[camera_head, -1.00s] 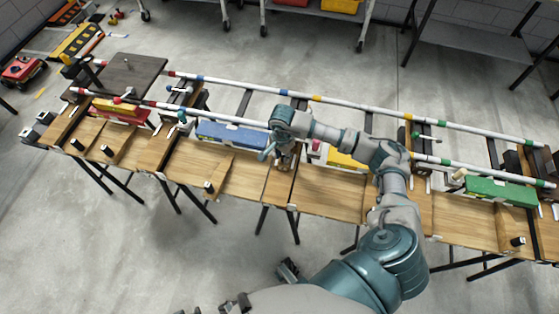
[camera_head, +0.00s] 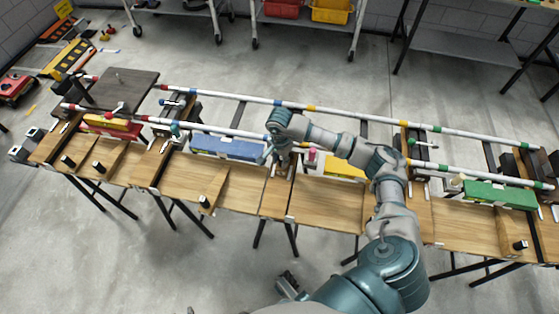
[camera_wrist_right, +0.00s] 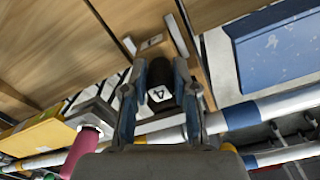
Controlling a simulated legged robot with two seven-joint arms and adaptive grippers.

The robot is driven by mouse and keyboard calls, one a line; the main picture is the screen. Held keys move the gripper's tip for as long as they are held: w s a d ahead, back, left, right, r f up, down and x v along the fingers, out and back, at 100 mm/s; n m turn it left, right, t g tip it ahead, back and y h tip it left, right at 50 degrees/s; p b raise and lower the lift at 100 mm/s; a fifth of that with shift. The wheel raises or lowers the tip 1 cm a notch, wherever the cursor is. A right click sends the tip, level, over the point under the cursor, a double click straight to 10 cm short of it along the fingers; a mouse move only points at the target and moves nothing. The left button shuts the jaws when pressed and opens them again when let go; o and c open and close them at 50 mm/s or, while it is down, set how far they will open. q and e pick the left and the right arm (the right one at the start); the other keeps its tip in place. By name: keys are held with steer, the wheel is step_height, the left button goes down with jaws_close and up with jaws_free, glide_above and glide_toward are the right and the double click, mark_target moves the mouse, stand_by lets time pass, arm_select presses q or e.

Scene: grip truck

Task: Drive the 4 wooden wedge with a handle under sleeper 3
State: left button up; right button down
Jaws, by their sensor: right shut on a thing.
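My right gripper (camera_wrist_right: 160,78) is shut on the black handle (camera_wrist_right: 160,100) of a wedge, which has a white label reading 4. Pale wood (camera_wrist_right: 179,40) shows just beyond the fingertips, with a small white tag beside it. In the head view the right gripper (camera_head: 282,160) is low over the wooden bench, between the blue block and the yellow block. The wedge tip and its contact with a sleeper are hidden. Other black handles stand on the bench, such as one at the left (camera_head: 68,162) and one at the right (camera_head: 520,245).
A blue block (camera_head: 228,147), a yellow block (camera_head: 343,167), a green block (camera_head: 497,194) and a red block (camera_head: 108,124) sit along the bench. Two striped rails (camera_head: 255,99) run behind and over them. A pink-topped piece (camera_wrist_right: 82,148) is close to the gripper.

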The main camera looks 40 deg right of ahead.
steer(key=shift+w+d, duration=0.1)
steer(key=shift+d, duration=0.05)
steer(key=c, duration=1.1)
jaws_free()
steer(key=shift+o, duration=1.4)
steer(key=shift+f, duration=0.1)
steer(key=shift+d, duration=0.15)
steer(key=shift+s+a+p, duration=0.3)
steer(key=shift+s+a, duration=0.1)
steer(key=shift+a, duration=0.25)
steer(key=shift+s+a, duration=0.3)
steer(key=shift+d, duration=0.1)
